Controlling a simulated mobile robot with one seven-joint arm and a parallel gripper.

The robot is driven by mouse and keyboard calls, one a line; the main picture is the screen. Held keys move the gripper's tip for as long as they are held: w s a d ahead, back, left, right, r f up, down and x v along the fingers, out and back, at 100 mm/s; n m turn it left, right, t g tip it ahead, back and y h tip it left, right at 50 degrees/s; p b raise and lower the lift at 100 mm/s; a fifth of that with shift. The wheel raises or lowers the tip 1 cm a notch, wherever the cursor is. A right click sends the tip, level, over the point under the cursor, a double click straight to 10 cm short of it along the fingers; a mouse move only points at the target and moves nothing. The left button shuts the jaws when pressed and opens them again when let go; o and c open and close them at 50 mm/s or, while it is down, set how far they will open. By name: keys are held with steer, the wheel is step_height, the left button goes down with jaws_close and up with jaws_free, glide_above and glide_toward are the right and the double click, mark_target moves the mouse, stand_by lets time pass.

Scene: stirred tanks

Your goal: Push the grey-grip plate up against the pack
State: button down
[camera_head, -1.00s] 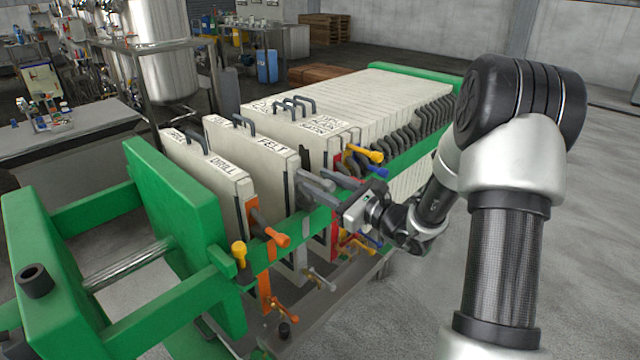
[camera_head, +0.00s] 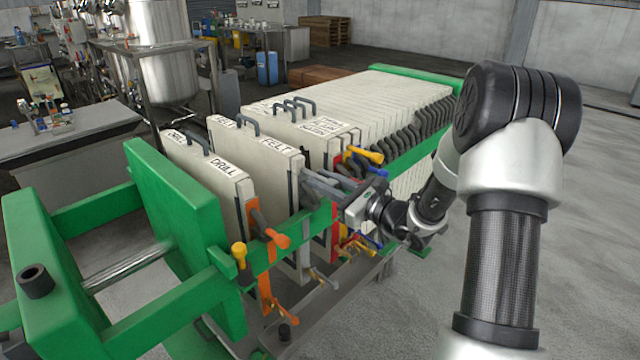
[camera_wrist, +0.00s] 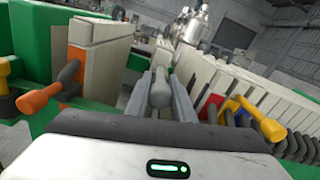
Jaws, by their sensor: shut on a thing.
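The grey-grip plate (camera_head: 252,160), a white slab marked FELT with a dark handle on top, hangs upright in the green press frame. It stands between the orange-grip plate (camera_head: 205,180), marked DRILL, and the pack (camera_head: 385,100) of white plates to the right. My gripper (camera_head: 325,188) is shut on its grey grip at the near rail; the wrist view shows the grip (camera_wrist: 160,90) between the two fingers.
An orange grip (camera_head: 277,240) and a yellow knob (camera_head: 239,250) stick out left of my gripper. Yellow (camera_head: 366,154), red and blue grips crowd just right of it. The green near rail (camera_head: 310,222) runs beneath. Open floor (camera_head: 590,220) lies to the right.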

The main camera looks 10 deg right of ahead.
steer(key=w+d, duration=0.5)
steer(key=d, duration=0.3)
steer(key=shift+w, duration=0.35)
steer(key=shift+d+r, duration=0.1)
steer(key=shift+r, duration=0.05)
steer(key=c, duration=1.5)
jaws_free()
steer(key=shift+w, duration=0.1)
steer(key=shift+c, duration=0.2)
steer(key=p+v, duration=0.1)
steer(key=v, duration=1.6)
steer(key=shift+s, duration=0.25)
